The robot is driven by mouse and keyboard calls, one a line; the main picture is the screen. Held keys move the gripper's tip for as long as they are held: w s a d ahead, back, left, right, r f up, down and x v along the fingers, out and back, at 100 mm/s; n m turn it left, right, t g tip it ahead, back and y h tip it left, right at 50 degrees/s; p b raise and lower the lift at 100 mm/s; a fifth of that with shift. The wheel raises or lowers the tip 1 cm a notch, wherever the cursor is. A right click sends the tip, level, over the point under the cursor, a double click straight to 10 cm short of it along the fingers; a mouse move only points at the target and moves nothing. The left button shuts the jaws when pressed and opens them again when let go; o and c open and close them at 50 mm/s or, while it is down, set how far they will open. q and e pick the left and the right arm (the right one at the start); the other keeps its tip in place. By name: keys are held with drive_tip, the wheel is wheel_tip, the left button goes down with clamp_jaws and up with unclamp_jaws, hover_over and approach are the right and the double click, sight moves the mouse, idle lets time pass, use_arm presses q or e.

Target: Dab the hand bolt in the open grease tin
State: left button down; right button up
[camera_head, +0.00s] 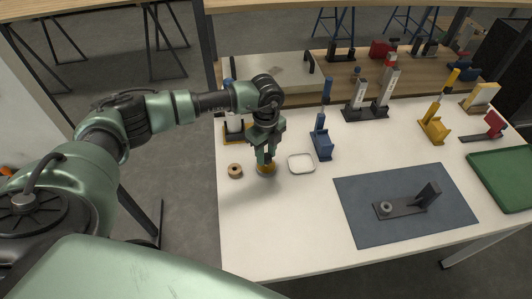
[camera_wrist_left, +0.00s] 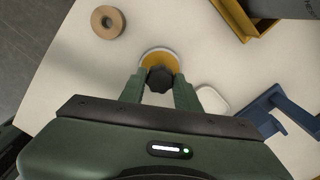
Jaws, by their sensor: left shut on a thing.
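My left gripper (camera_head: 266,158) points down over the table and is shut on the hand bolt, whose dark lobed knob (camera_wrist_left: 159,80) shows between the fingers in the left wrist view. The open grease tin (camera_head: 266,171), round with yellow-amber grease, is directly below the fingertips. In the left wrist view the tin (camera_wrist_left: 158,55) is partly covered by the knob. The bolt's shank is hidden, so I cannot tell whether it touches the grease. My right gripper is not in view.
A tan ring or roll (camera_head: 235,170) lies left of the tin, and a small white dish (camera_head: 301,163) lies right of it. A blue holder (camera_head: 321,143) stands beyond the dish. A dark mat (camera_head: 360,226) bears a grey bracket (camera_head: 411,205). The front left table is clear.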

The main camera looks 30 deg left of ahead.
sight(266, 157)
use_arm(q)
drive_tip(key=shift+r+p, duration=2.65)
drive_tip(key=shift+r, duration=0.85)
